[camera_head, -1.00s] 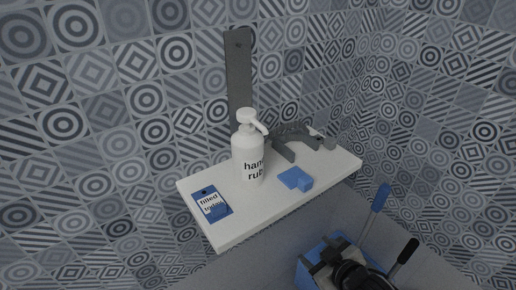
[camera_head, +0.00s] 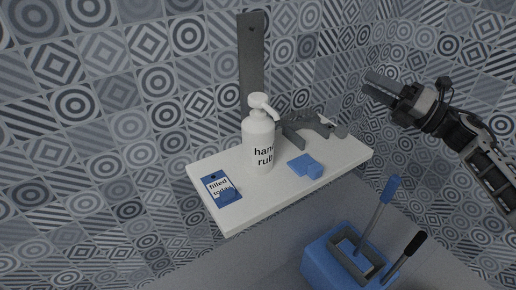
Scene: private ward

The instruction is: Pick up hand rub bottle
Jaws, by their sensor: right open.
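The hand rub bottle (camera_head: 259,143) is white with a pump top and a label reading "hand rub". It stands upright on the white shelf (camera_head: 246,209), left of the middle, with its pump spout pointing right. My right gripper (camera_head: 373,86) is raised at the upper right, above and to the right of the shelf's right end. It is open and empty, well apart from the bottle, with its fingers pointing left. My left gripper is not in view.
A blue tag reading "filled today" (camera_head: 211,184) lies at the shelf's left end. A blue block (camera_head: 306,166) and a grey bracket-like piece (camera_head: 318,126) lie right of the bottle. A grey upright strip (camera_head: 251,60) stands behind. A blue caddy (camera_head: 322,262) with handled tools sits below.

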